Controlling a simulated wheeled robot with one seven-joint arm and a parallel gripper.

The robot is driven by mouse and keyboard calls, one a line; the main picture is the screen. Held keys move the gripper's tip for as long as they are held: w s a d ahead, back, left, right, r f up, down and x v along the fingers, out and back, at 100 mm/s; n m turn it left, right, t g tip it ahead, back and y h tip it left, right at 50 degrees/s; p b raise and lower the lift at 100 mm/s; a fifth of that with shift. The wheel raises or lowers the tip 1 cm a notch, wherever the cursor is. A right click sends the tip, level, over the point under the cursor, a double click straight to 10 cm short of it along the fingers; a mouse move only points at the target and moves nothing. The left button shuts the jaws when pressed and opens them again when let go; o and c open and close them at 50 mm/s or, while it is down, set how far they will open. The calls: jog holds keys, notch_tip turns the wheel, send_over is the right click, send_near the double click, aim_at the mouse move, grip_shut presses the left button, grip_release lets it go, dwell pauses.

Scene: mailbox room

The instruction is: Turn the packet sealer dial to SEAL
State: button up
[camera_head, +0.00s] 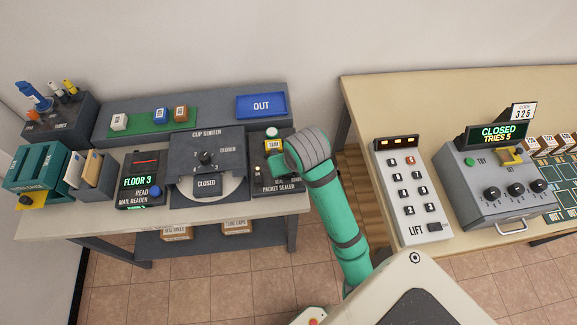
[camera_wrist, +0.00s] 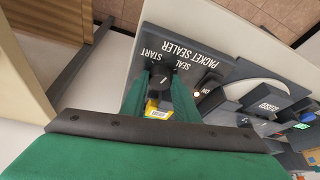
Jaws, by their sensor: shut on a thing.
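The packet sealer (camera_head: 272,187) stands at the right end of the left table. It also shows in the wrist view (camera_wrist: 205,62), with START and SEAL printed near its dial (camera_wrist: 162,79). The dial is dark with a short, slanted pale mark; I cannot tell exactly which label it points to. My gripper (camera_wrist: 160,82) has its green fingers on both sides of the dial and is shut on it. A yellow-and-white packet (camera_wrist: 158,109) lies between the fingers, nearer the palm; it also shows in the head view (camera_head: 273,145). In the head view my wrist hides the dial.
The cup sorter (camera_head: 207,143) stands close to the left of the sealer. The mail reader (camera_head: 140,185) is farther left, and a blue OUT tray (camera_head: 262,105) is behind. A lift panel (camera_head: 410,190) sits on the right table, across a floor gap.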

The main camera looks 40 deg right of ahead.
jog(key=m+h, duration=0.1)
jog(key=m, duration=0.3)
jog(key=shift+w+a+g, duration=0.1)
jog(key=shift+g, duration=0.3)
jog(key=shift+a+m+g+h, duration=0.1)
jog(key=shift+m+g+h, duration=0.4)
jog(key=shift+m, duration=1)
jog(key=shift+w, duration=0.1)
jog(key=o, duration=1.1)
jog(key=shift+c, duration=0.2)
jog(key=shift+a, duration=0.1)
